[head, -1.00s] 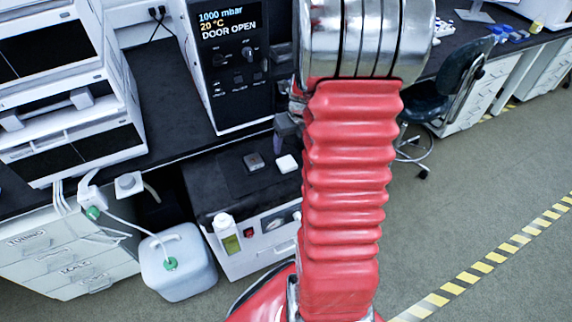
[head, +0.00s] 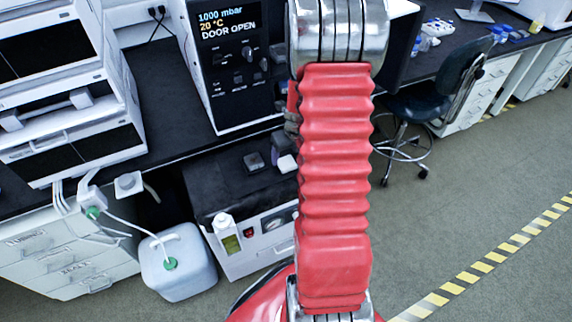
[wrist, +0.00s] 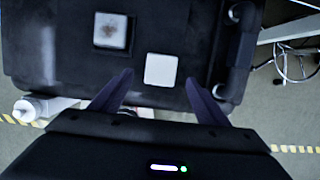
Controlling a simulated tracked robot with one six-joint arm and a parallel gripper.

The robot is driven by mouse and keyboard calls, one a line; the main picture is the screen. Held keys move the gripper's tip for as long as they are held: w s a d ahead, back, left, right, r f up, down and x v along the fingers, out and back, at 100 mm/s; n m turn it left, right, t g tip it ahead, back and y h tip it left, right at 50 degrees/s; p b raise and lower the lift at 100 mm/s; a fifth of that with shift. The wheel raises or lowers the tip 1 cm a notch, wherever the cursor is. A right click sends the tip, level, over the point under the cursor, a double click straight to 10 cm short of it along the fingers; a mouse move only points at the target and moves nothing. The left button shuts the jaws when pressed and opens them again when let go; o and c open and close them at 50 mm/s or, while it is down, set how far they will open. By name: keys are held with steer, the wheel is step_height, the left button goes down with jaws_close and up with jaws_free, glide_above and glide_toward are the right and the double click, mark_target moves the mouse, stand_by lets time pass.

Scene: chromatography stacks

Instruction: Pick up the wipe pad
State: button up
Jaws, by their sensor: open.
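A white square pad (wrist: 160,70), which looks like the wipe pad, lies flat on the dark top of a low cabinet. It also shows in the head view (head: 287,164), partly covered by my arm. In the wrist view my gripper (wrist: 159,78) is open, with one dark finger towards each side of the pad. Nothing is held. I cannot tell how high the fingertips are above the pad. In the head view a dark part of my gripper (head: 281,143) shows just behind the pad, mostly hidden by my red arm.
A dark grey block with a paler, smudged top (wrist: 111,31) sits left of the pad. A white bottle (head: 226,234) is at the cabinet's front left. A dark bar handle (wrist: 236,50) runs along the right side in the wrist view. An instrument (head: 234,65) stands behind.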

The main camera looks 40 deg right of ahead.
mark_target(286, 162)
steer(key=shift+f, duration=0.1)
steer(key=shift+x, duration=2.55)
steer(key=shift+w+d, duration=0.1)
steer(key=shift+c, duration=0.2)
steer(key=c, duration=1.2)
steer(key=shift+o, duration=0.2)
step_height(286, 162, up, 10)
